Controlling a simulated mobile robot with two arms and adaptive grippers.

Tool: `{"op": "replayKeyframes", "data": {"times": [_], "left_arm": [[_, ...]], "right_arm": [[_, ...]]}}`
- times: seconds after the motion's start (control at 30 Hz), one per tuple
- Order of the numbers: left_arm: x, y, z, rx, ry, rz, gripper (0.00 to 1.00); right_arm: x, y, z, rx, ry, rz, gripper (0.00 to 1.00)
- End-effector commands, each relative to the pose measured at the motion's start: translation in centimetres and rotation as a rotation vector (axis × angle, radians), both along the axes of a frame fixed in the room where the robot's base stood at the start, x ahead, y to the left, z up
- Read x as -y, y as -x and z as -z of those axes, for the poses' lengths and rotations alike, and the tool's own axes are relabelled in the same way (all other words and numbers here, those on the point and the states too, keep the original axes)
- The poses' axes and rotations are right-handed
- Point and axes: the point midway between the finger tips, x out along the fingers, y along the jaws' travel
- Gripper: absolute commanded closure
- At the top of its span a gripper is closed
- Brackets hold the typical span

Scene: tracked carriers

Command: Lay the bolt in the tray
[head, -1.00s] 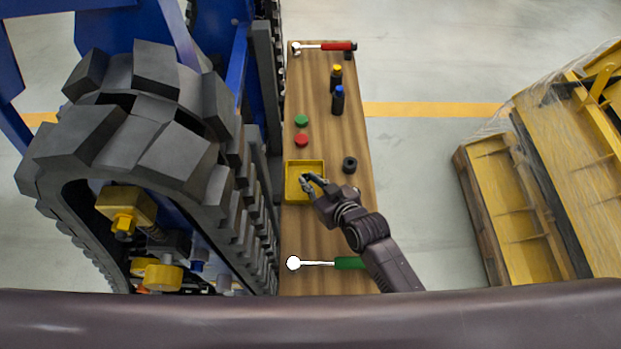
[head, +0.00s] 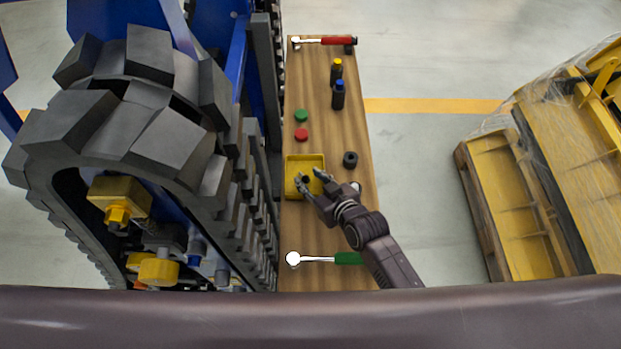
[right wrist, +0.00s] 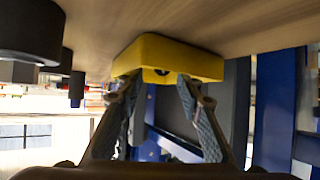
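The yellow tray (head: 304,160) lies on the wooden bench, and it also shows, seen tilted, in the right wrist view (right wrist: 180,58). A small dark piece, seemingly the bolt (head: 306,180), lies in the tray; part of a dark piece shows at the tray's rim in the right wrist view (right wrist: 162,72). My right gripper (head: 310,177) is at the tray with its fingers spread, one each side of the dark piece. In the right wrist view the gripper (right wrist: 157,84) is open with nothing between its fingertips. My left gripper is not in view.
A black ring-shaped part (head: 350,159) stands right of the tray. A green-handled ratchet (head: 345,258) lies nearer. A large track (head: 150,140) borders the bench's left.

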Motion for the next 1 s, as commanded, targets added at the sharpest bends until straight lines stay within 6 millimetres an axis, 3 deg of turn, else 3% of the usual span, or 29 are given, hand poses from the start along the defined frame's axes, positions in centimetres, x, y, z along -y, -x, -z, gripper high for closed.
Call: {"op": "replayKeyframes", "data": {"times": [0.27,0.7,1.0], "left_arm": [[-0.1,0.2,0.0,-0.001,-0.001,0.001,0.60],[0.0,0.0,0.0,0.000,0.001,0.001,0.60],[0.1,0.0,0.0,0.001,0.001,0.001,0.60]], "right_arm": [[0.4,0.7,-0.3,-0.002,0.001,0.000,0.66],[3.8,6.9,-4.4,-0.001,0.002,0.000,0.66],[5.0,9.1,-5.9,0.000,0.001,0.000,0.66]]}}
